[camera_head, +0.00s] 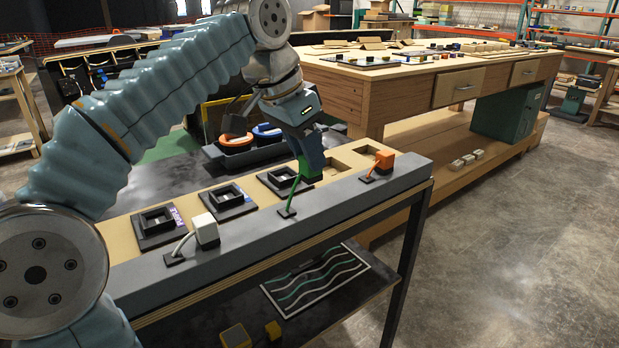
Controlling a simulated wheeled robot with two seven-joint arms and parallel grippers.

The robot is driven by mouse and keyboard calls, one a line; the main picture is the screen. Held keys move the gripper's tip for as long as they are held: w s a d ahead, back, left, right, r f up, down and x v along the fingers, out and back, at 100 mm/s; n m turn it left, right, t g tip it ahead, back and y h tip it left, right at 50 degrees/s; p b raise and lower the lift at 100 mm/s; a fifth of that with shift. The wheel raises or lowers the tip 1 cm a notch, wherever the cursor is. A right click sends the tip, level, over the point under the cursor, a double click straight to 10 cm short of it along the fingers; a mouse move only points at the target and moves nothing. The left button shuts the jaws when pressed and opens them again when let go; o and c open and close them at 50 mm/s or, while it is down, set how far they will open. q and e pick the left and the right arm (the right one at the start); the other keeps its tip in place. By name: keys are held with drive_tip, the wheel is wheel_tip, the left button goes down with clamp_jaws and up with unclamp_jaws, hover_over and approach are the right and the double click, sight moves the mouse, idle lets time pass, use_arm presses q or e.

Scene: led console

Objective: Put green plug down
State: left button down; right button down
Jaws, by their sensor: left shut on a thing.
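The green plug (311,176) is low over the front of the console, near the third socket and a square recess; whether it touches the surface I cannot tell. My left gripper (312,164) is shut on it from above and hides most of it. Its green cable (294,192) runs down to a small black base (287,212) on the console's grey front ledge (330,196). My right gripper is not in view.
Black-framed sockets (157,226), (228,200) line the wooden strip left of the plug. A white plug (206,230) and an orange plug (384,160) stand on the ledge either side. Orange (236,143) and blue (267,134) round parts lie behind. Open floor is at right.

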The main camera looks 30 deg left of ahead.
use_arm(q)
drive_tip(key=f, duration=0.2)
drive_tip(key=w+f, duration=0.1)
drive_tip(key=w+f+b, duration=0.1)
drive_tip(key=f, duration=0.1)
drive_tip(key=shift+a+f, duration=0.35)
drive_tip(key=shift+a, duration=0.05)
drive_tip(key=shift+f, duration=0.15)
drive_tip(key=c, duration=0.8)
unclamp_jaws()
drive_tip(key=shift+r, duration=0.3)
drive_tip(key=p+v, duration=0.3)
drive_tip(key=v, duration=0.9)
drive_tip(key=shift+s+f, duration=0.1)
